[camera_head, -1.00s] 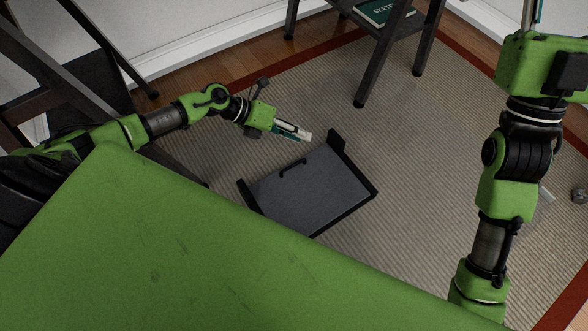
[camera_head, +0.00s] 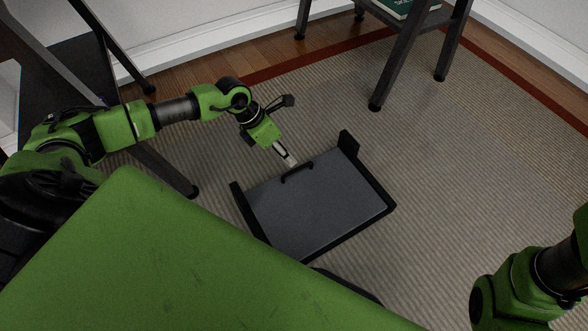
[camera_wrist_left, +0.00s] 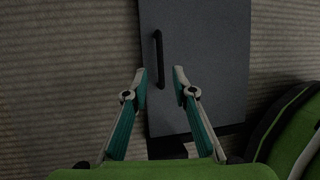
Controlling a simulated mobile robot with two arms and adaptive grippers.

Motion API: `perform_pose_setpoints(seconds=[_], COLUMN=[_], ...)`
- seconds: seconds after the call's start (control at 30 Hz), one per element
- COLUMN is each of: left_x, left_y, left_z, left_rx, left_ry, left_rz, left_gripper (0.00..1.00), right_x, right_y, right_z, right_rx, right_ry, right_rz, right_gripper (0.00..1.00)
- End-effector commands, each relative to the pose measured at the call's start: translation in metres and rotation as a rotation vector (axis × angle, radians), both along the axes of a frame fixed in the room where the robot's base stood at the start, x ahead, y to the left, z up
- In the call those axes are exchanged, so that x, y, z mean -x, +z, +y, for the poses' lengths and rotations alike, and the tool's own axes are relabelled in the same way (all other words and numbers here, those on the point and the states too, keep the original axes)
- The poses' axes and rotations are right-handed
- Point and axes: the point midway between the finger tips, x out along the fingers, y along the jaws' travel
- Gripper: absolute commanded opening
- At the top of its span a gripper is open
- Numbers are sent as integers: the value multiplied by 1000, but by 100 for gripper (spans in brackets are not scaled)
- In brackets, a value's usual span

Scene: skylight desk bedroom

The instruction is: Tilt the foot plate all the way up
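The foot plate (camera_head: 318,203) is a flat dark grey panel in a black frame on the rug, with raised black end pieces. It looks low and about flat; its exact tilt is hard to tell. A thin black handle (camera_head: 297,171) stands near its far edge. My left gripper (camera_head: 289,161) is just above that edge, beside the handle, pointing down. In the left wrist view its two fingers (camera_wrist_left: 159,73) are apart, with the handle (camera_wrist_left: 158,58) roughly between and ahead of them. Contact cannot be told. My right gripper is out of view; only part of its arm shows at lower right.
A dark-legged stand (camera_head: 405,55) with a green book (camera_head: 402,7) on its shelf is behind, at upper right. Dark furniture legs (camera_head: 165,172) are at left, near my left arm. The ribbed rug (camera_head: 470,150) is clear right of the plate.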

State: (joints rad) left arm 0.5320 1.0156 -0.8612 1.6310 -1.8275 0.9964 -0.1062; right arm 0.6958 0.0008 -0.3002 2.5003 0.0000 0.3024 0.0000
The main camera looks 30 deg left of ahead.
Motion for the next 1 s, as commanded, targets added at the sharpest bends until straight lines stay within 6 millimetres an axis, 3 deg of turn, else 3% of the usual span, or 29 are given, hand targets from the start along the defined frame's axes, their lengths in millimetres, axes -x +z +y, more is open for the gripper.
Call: perform_pose_setpoints(seconds=[0.03,0.1,0.3,0.7,0.73,0.8,0.83,1.0], left_x=[-3,-6,-12,-14,-14,-14,-14,-14], left_y=[-17,-28,-49,-53,-53,-53,-53,-53], left_z=[-5,-9,-18,-21,-21,-21,-21,-21], left_rx=[2,3,2,2,2,2,2,2], left_ry=[-1,0,2,1,1,1,1,1], left_rz=[0,-1,0,0,0,0,0,0], left_gripper=[25,25,25,25,22,4,0,0], right_x=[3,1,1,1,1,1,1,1], right_y=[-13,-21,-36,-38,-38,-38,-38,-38], right_z=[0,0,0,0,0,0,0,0], right_rx=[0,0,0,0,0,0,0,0], right_ry=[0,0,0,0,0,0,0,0], right_rz=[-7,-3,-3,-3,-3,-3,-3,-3], right_gripper=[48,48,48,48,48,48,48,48])
